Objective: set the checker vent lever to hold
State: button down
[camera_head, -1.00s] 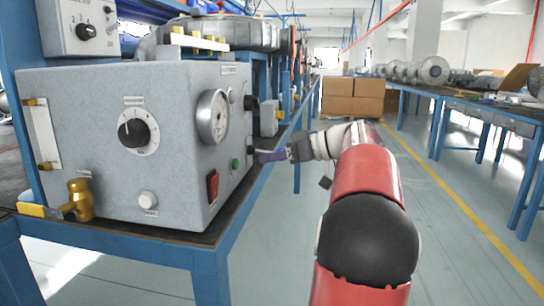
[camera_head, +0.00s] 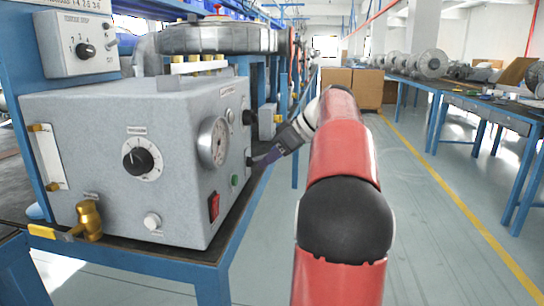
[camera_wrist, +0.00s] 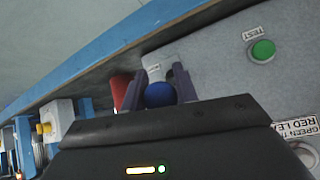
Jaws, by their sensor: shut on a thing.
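The checker (camera_head: 85,150) is a grey box on a blue bench, with a dial, a gauge and controls on its faces. My gripper (camera_head: 262,160) is at its right-hand side panel. In the wrist view, my gripper (camera_wrist: 160,88) has its two fingers shut around a blue ball knob (camera_wrist: 159,95), which appears to be the vent lever's end. The lever's arm is hidden behind the gripper body. A small white label by the knob (camera_wrist: 163,72) is too blurred to read, so I cannot tell the lever's setting.
A green TEST button (camera_wrist: 262,51) and a lamp label (camera_wrist: 298,127) are on the same panel. A red part (camera_wrist: 120,92) is close beside one finger. A brass valve (camera_head: 88,218) with a yellow handle is at the box's front left. The aisle floor (camera_head: 430,240) is clear.

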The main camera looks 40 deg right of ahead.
jog(key=c, duration=1.1)
grip_release()
jog(key=p+v, duration=0.1)
jog(key=v, duration=0.6)
jog(key=shift+s+r, duration=0.25)
jog(key=shift+s+d, duration=0.1)
jog(key=shift+d, duration=0.1)
